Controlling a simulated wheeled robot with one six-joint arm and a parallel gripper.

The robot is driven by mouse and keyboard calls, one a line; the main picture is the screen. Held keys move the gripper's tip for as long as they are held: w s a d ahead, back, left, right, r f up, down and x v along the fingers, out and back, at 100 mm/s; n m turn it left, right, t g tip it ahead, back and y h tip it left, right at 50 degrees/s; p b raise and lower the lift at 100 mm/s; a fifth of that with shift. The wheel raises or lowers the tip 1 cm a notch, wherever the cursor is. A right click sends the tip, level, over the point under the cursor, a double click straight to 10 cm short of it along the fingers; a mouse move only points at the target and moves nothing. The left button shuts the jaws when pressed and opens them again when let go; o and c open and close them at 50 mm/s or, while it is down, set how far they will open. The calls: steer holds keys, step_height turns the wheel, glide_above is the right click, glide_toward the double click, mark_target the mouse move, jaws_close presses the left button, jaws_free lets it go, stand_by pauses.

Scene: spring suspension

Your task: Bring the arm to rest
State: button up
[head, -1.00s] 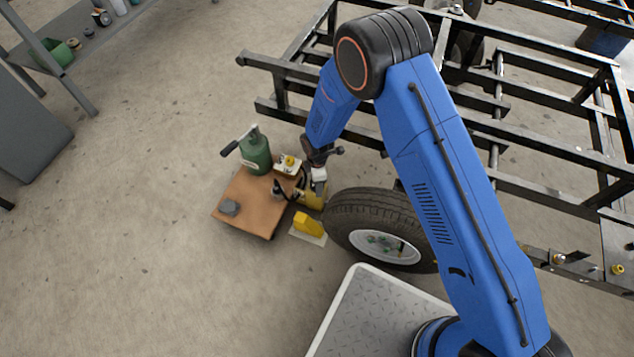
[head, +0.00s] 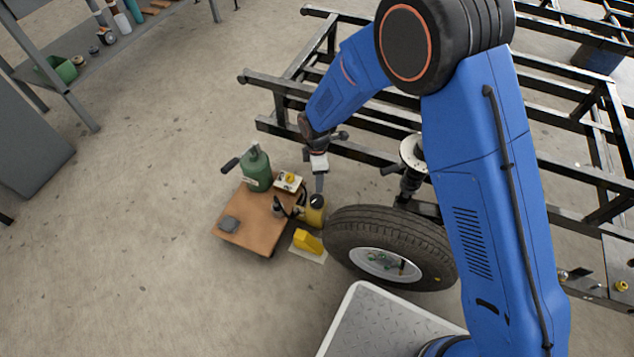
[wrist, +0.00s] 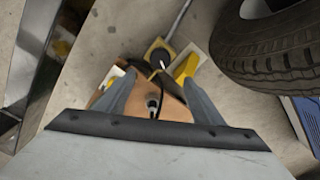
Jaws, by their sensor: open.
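My arm is blue and bends over the frame in the head view. My gripper (head: 319,184) points down above the right edge of a brown board (head: 248,222), beside the wheel. In the wrist view my gripper (wrist: 155,92) shows two grey fingers spread apart, with nothing between their tips. Below it lie the board and a small black-topped yellow item (wrist: 160,59). The yellow item also shows in the head view (head: 315,214), just under the fingers. I cannot tell the exact height of the gap.
The tyre (head: 385,238) stands right of my gripper, with a spring strut (head: 411,165) behind it. A black metal frame (head: 370,153) fills the right. On the board is a green bottle-like jack (head: 256,170). A yellow wedge (head: 308,241) lies nearby. Open floor is at left.

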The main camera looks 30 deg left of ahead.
steer(key=shift+r, duration=0.55)
steer(key=shift+d, duration=0.1)
